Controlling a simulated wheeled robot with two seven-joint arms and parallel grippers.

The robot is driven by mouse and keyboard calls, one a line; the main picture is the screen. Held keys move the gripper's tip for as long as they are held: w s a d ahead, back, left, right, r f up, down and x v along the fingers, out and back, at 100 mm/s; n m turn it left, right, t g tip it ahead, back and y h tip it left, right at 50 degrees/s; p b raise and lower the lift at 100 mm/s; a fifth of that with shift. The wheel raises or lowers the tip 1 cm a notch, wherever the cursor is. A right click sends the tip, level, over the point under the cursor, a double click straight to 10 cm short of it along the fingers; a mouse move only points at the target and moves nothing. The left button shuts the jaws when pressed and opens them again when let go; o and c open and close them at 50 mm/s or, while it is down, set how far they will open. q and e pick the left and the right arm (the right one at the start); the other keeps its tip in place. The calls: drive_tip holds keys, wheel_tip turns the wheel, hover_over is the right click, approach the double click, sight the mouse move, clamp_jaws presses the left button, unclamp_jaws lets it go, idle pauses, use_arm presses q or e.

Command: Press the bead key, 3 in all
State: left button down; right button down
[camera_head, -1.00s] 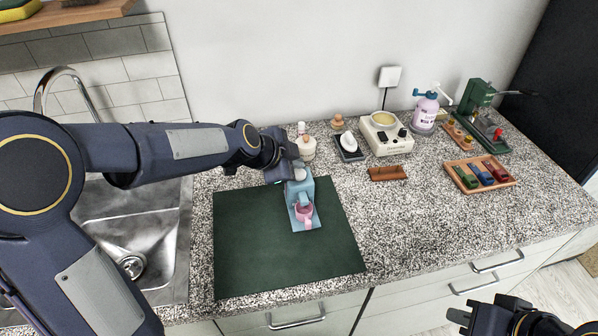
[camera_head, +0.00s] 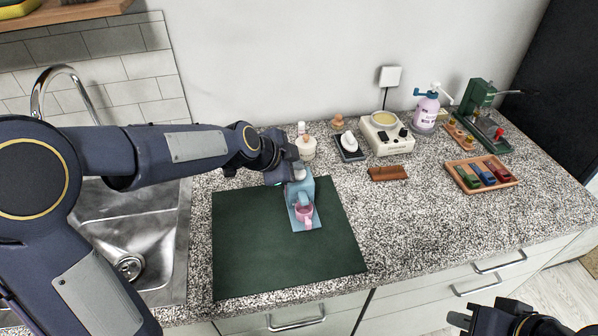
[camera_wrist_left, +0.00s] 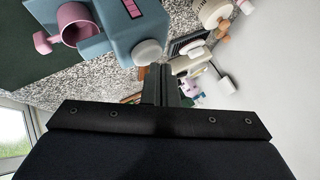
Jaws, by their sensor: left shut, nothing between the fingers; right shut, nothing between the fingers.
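A blue dispenser (camera_head: 308,187) with a pink mug (camera_head: 304,214) at its front stands on the back right of the dark green mat (camera_head: 275,250). A white round key (camera_head: 299,173) sits on top of it. In the left wrist view, the key (camera_wrist_left: 148,52), the dispenser body (camera_wrist_left: 120,32) and the mug (camera_wrist_left: 77,27) also show. My left gripper (camera_head: 286,169) is shut and empty, right by the key; whether the fingertips (camera_wrist_left: 166,72) touch it I cannot tell. My right gripper (camera_head: 466,320) is shut and empty at the lower right, away from the counter items.
Behind the dispenser stand a cream jar (camera_head: 306,148) and an iron-like item (camera_head: 349,146). Farther right are a cream warmer (camera_head: 386,135), a lilac pump bottle (camera_head: 426,110), a green press (camera_head: 478,115) and a wooden tray (camera_head: 460,170). A sink (camera_head: 135,230) is at left.

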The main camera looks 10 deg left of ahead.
use_arm(q)
drive_tip(key=shift+f+b, duration=0.5)
drive_tip(key=shift+b, duration=0.15)
idle(0.4)
idle(0.4)
drive_tip(key=shift+r+p, duration=0.7)
drive_tip(key=shift+r, duration=0.25)
wheel_tip(320, 180, up, 5)
drive_tip(key=p, duration=0.3)
drive_tip(key=shift+p, duration=0.35)
drive_tip(key=shift+a, duration=0.1)
idle(1.9)
